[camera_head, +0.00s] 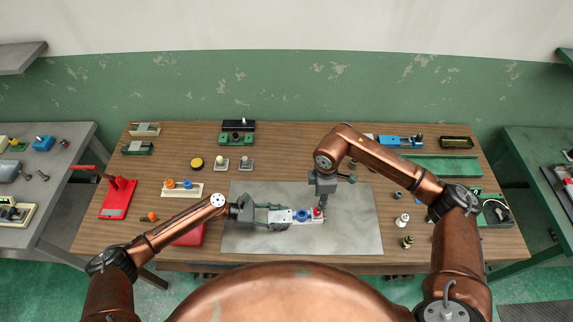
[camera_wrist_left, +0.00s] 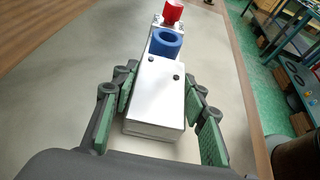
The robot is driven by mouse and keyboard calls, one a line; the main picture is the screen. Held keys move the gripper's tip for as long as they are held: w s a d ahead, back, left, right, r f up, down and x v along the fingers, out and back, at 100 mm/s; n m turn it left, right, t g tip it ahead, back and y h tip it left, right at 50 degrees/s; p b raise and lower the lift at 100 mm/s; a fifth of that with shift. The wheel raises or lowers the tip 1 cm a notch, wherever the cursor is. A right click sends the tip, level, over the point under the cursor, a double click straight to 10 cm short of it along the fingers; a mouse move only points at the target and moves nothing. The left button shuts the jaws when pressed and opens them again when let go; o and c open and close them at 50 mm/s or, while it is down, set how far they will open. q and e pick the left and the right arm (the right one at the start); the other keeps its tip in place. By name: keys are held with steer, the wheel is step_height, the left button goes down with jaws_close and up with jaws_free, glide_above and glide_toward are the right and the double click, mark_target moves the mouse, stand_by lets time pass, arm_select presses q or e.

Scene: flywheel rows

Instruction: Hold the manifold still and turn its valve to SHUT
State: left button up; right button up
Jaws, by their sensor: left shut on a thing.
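The manifold (camera_head: 300,217) is a pale metal block with a blue ring and a red valve, lying on the grey mat in the middle of the table. My left gripper (camera_head: 282,216) comes in from the left, with its fingers along both sides of the block's near end, shut on it. In the left wrist view the manifold (camera_wrist_left: 156,95) lies between the green finger pads (camera_wrist_left: 160,110); its blue ring (camera_wrist_left: 165,42) and red valve (camera_wrist_left: 173,12) are beyond. My right gripper (camera_head: 320,200) points down right at the red valve (camera_head: 318,212); its fingertips are too small to read.
The grey mat (camera_head: 350,235) is mostly bare around the manifold. A red stand (camera_head: 118,198) and a cream block with orange and blue knobs (camera_head: 182,190) are on the left. Small fittings (camera_head: 402,220) stand right of the mat. A green tray (camera_head: 440,166) lies at the back right.

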stand_by(0.3)
arm_select(q)
steer(key=o, duration=1.4)
steer(key=v, duration=1.2)
steer(key=shift+a+f, duration=0.1)
